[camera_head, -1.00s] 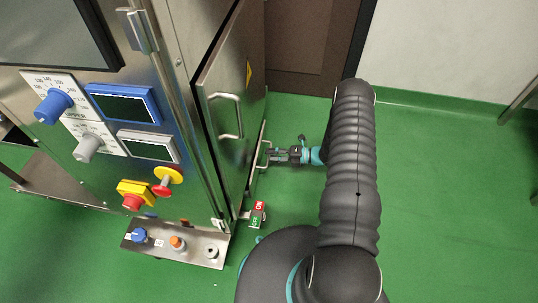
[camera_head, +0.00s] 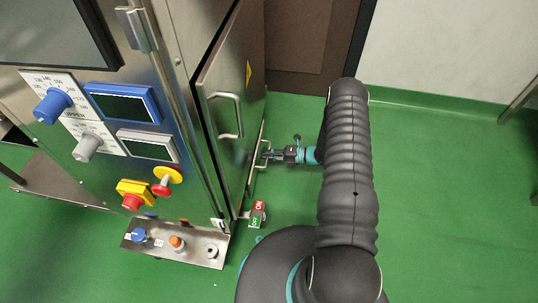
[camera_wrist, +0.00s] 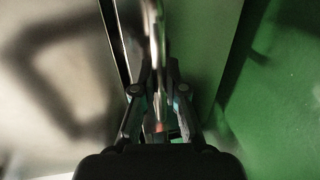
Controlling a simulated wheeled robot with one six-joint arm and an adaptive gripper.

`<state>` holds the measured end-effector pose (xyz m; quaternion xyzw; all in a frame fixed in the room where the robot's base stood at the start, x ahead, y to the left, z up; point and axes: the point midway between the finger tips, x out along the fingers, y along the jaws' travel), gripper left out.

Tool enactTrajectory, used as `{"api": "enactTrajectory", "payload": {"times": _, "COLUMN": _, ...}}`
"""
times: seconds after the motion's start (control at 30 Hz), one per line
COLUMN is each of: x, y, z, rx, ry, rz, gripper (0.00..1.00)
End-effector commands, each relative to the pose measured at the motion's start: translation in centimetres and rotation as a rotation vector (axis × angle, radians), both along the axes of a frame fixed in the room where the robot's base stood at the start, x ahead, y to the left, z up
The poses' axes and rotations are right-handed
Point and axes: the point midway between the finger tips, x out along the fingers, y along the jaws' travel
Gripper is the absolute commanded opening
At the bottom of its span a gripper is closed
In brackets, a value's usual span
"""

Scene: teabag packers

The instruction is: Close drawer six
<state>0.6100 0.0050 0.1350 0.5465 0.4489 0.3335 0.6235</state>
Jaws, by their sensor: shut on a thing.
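A low steel front panel (camera_head: 254,178) on the machine's right side carries a metal bar handle (camera_head: 264,151). I take it for drawer six, but no number is readable. The panel shows mostly edge-on, so how far it stands out cannot be told. My gripper (camera_head: 272,155) is shut on this handle, to the right of the panel. In the wrist view, the bright handle (camera_wrist: 156,35) runs up between the fingers of my gripper (camera_wrist: 158,75). Part of the grip is dark and blurred there.
A larger steel door (camera_head: 226,80) with its own handle (camera_head: 227,115) stands above and left. A red-and-green on/off switch (camera_head: 257,214) sits low, near the panel. A control box (camera_head: 175,243) juts out in front. Green floor (camera_head: 440,200) is clear to the right.

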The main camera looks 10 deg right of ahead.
Motion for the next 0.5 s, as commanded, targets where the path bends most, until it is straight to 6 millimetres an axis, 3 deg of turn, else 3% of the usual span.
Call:
{"api": "enactTrajectory", "payload": {"times": 0.17, "x": 0.8, "y": 2.0, "z": -0.2, "rx": 0.0, "ry": -0.001, "rz": 0.002, "gripper": 0.0}}
{"api": "enactTrajectory", "payload": {"times": 0.43, "x": 1.0, "y": 2.5, "z": 0.0, "rx": -0.001, "ry": -0.001, "rz": 0.003, "gripper": 0.0}}
{"api": "enactTrajectory", "payload": {"times": 0.47, "x": 1.0, "y": 2.5, "z": 0.0, "rx": 0.0, "ry": -0.001, "rz": 0.004, "gripper": 0.18}}
{"api": "enactTrajectory", "payload": {"times": 0.5, "x": 1.0, "y": 2.5, "z": 0.0, "rx": 0.0, "ry": -0.001, "rz": 0.004, "gripper": 0.28}}
